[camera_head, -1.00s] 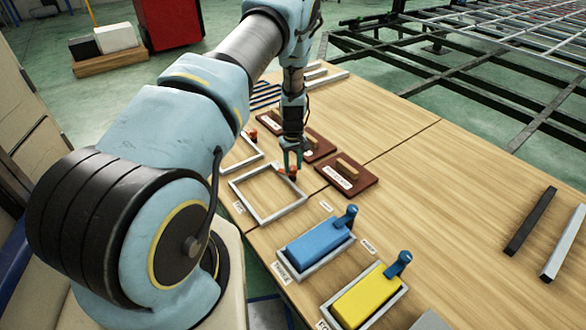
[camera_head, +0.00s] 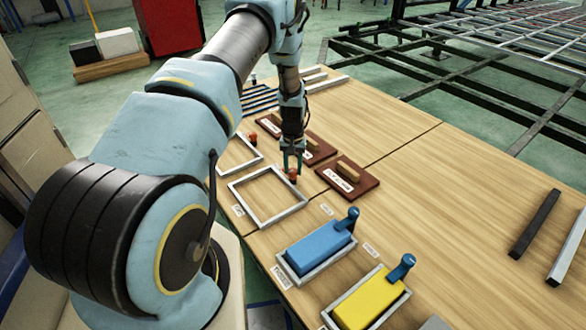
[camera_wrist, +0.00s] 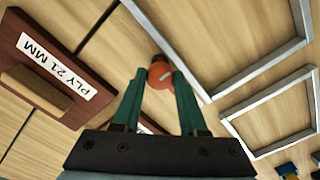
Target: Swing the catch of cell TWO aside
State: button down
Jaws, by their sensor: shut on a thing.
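My gripper (camera_head: 291,168) points down at the far right corner of the empty grey frame of cell TWO (camera_head: 272,222). It is shut on the orange-red catch (camera_head: 293,176) by that corner. In the wrist view the catch's round orange top (camera_wrist: 160,74) sits between the green fingertips (camera_wrist: 154,82), beside the frame's rim (camera_wrist: 182,60). The fingers hide part of the catch, so I cannot tell whether its arm lies over the cell.
Cells with a blue block (camera_head: 318,246) and a yellow block (camera_head: 368,303) lie nearer, each with a blue upright catch. A brown board with a wooden handle (camera_head: 347,178), labelled PLY 21 MM, lies close right of my gripper. The table's right side is mostly clear.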

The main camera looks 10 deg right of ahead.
aim_at(293, 170)
dwell(0.3)
jog(key=shift+c, duration=2.2)
grip_release()
jog(key=shift+r, duration=0.1)
notch_tip(293, 170, up, 11)
jog(key=shift+f, duration=0.2)
